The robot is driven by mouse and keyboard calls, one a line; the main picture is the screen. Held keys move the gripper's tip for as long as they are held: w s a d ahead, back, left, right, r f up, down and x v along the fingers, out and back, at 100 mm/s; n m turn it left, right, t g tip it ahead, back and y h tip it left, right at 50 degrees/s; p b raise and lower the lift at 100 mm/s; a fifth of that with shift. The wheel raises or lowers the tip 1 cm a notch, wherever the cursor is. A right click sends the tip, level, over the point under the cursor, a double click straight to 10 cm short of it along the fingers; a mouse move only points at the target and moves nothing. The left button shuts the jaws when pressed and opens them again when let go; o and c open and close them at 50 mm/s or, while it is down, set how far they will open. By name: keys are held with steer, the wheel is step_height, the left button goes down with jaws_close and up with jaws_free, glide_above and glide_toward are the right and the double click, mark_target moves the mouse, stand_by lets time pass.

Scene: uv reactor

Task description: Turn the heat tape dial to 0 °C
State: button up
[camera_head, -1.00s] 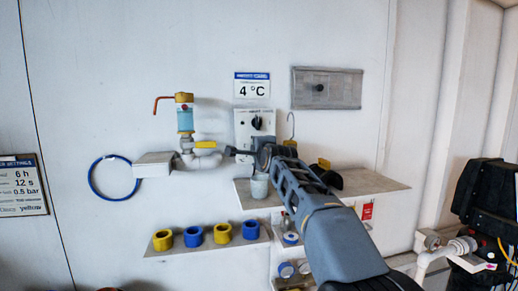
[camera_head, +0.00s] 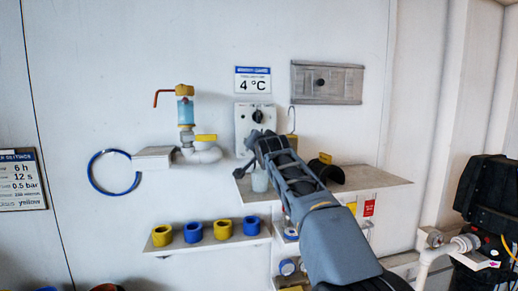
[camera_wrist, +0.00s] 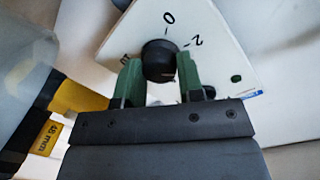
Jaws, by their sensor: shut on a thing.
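The heat tape dial is a round black knob (camera_head: 258,116) on a pale panel (camera_head: 242,122) on the wall. My gripper (camera_wrist: 160,82) is shut on the knob, a finger at each side. The knob's pointer is too unclear to read. In the head view my gripper (camera_head: 255,143) is just below the knob and hides the panel's lower part.
A "4 °C" sign (camera_head: 253,80) is above the panel. A yellow "48 mm" tag (camera_wrist: 45,136) is close at left in the wrist view.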

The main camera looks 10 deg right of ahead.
steer(key=shift+n+b, duration=0.3)
steer(key=shift+n, duration=0.7)
steer(key=o, duration=0.9)
steer(key=shift+s+a+r+b, duration=0.15)
steer(key=shift+s+b, duration=0.9)
steer(key=shift+s, duration=1.25)
steer(key=shift+s+a+r+b, duration=0.15)
steer(key=shift+s+b, duration=0.9)
steer(key=shift+s, duration=1.25)
steer(key=shift+s+a+r+b, duration=0.15)
steer(key=shift+s+b, duration=0.9)
steer(key=shift+s, duration=1.25)
